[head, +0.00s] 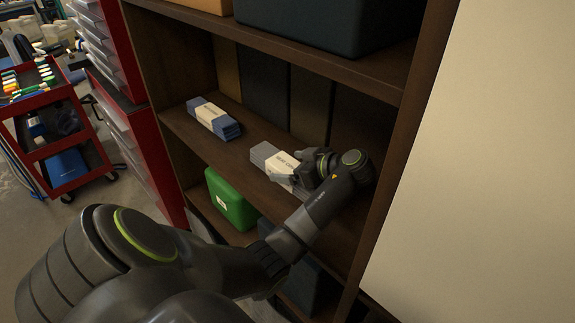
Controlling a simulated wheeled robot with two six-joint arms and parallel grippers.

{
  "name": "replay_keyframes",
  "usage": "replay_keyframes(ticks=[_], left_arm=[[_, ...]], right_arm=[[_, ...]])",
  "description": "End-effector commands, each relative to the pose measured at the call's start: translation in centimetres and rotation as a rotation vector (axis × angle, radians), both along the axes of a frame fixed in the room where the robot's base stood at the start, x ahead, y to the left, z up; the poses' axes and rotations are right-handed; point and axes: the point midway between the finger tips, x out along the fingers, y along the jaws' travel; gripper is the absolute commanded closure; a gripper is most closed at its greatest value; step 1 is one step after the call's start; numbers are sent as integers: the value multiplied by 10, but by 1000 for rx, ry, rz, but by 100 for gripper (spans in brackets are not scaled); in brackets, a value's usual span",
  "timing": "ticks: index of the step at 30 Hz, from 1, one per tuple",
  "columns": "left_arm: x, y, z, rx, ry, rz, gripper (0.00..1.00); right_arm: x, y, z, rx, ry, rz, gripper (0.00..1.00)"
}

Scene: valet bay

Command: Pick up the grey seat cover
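The grey seat cover (264,154) is a flat folded bundle with a pale label band. It lies on the middle shelf (232,157) of the brown cabinet in the head view. My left arm reaches in from the lower left, and my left gripper (300,172) is at the bundle's right end. Its fingers sit on either side of that end and hide part of it. I cannot tell whether they touch or grip it. My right gripper is not in view.
A blue folded bundle (213,119) with a pale band lies to the left on the same shelf. A green box (230,200) stands on the shelf below. A dark bin (310,22) sits on the shelf above. A red cart (45,125) stands at the far left.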

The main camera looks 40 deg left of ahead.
Motion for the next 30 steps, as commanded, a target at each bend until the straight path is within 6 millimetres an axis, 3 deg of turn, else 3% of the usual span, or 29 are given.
replay_keyframes(ticks=[2, 12, 22, 23, 24, 28, 30], left_arm=[[0, 0, 0, 0, 0, 0, 19], [0, 0, 0, 0, 0, 0, 63], [0, 0, 2, 1, -2, 0, 64], [0, 0, 3, 1, -3, 0, 70], [1, 0, 5, 1, -4, 0, 76], [1, 0, 23, 3, -8, 1, 76], [1, 0, 46, 3, -6, 0, 76]], right_arm=[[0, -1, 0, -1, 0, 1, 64], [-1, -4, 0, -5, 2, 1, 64], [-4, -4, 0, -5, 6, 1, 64], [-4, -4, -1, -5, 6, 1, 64], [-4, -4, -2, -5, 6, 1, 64], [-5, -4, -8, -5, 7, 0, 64], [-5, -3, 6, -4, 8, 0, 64]])
